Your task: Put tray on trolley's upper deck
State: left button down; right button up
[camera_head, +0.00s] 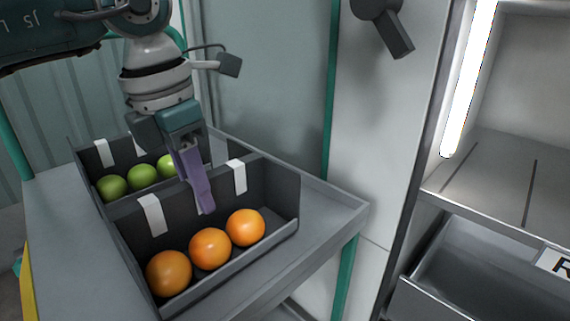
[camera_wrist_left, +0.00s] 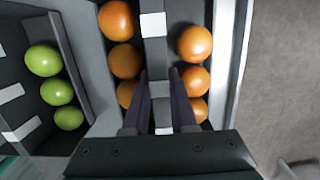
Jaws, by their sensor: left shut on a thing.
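A dark tray (camera_head: 283,200) with orange tomatoes (camera_head: 210,248) sits at the front of the trolley's grey upper deck (camera_head: 333,208); I cannot tell whether it touches the deck. Its middle wall has white tabs, and in the left wrist view orange tomatoes (camera_wrist_left: 194,43) lie on both sides of this wall (camera_wrist_left: 158,55). My left gripper (camera_head: 203,200) points down with purple fingers shut on the wall, between the tabs. It also shows in the left wrist view (camera_wrist_left: 160,112). The right gripper is out of view.
A second dark tray (camera_head: 82,160) with green tomatoes (camera_head: 143,176) stands close behind, a narrow gap away. Bare deck shows at the left and right. A white panel (camera_head: 375,150), a lit shelf (camera_head: 500,175) and a grey bin (camera_head: 470,275) stand at the right.

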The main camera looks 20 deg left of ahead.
pick_arm(q)
jog(key=c, duration=1.2)
grip_release()
jog(key=shift+f, duration=0.15)
jog(key=o, duration=0.5)
jog(key=shift+r, duration=0.45)
jog(key=r, duration=0.3)
jog(key=s+r+p, duration=0.1)
jog(key=r, duration=0.3)
jog(key=r+p, duration=0.1)
jog(key=r, duration=0.3)
jog(key=shift+s+a+r, duration=0.2)
jog(key=shift+s+a, duration=0.1)
jog(key=shift+a, duration=0.05)
